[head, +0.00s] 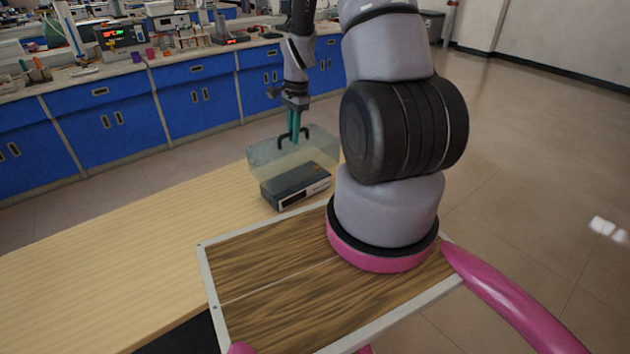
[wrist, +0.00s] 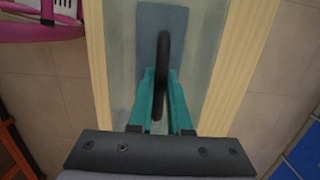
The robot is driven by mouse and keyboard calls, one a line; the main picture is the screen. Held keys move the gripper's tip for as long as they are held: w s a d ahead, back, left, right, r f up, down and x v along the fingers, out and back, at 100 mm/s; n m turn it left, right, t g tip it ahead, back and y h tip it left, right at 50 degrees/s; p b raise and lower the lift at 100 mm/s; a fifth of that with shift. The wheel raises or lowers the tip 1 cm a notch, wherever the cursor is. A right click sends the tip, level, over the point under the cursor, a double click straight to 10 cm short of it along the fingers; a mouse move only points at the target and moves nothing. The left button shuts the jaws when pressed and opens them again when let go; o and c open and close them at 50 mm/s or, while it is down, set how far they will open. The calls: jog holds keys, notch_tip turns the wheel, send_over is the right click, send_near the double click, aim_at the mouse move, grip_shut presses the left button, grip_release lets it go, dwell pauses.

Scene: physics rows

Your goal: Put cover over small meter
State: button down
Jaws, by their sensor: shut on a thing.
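The cover (head: 262,152) is a see-through box-like shell with a black handle (head: 293,136) on top. My gripper (head: 294,122) points down, its teal fingers shut on the handle. In the wrist view the fingers (wrist: 161,85) close around the dark handle (wrist: 162,60), with the clear cover (wrist: 205,75) below. The small meter (head: 296,187) is a dark box with a light front panel, standing on the wooden table. The cover is around or just above the meter's upper part, and the meter's lower part shows below it. I cannot tell if they touch.
The light wooden table (head: 110,262) is clear to the left of the meter. Blue lab cabinets (head: 110,135) with several instruments on their worktop stand at the back. Open floor (head: 530,150) lies to the right.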

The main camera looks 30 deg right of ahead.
aim_at(295, 148)
jog(key=f, duration=0.5)
jog(key=shift+d+f, duration=0.1)
jog(key=shift+d, duration=0.1)
jog(key=shift+a+f, duration=0.1)
jog(key=shift+f, duration=2.45)
jog(key=c, duration=0.9)
grip_release()
jog(key=shift+o, duration=0.2)
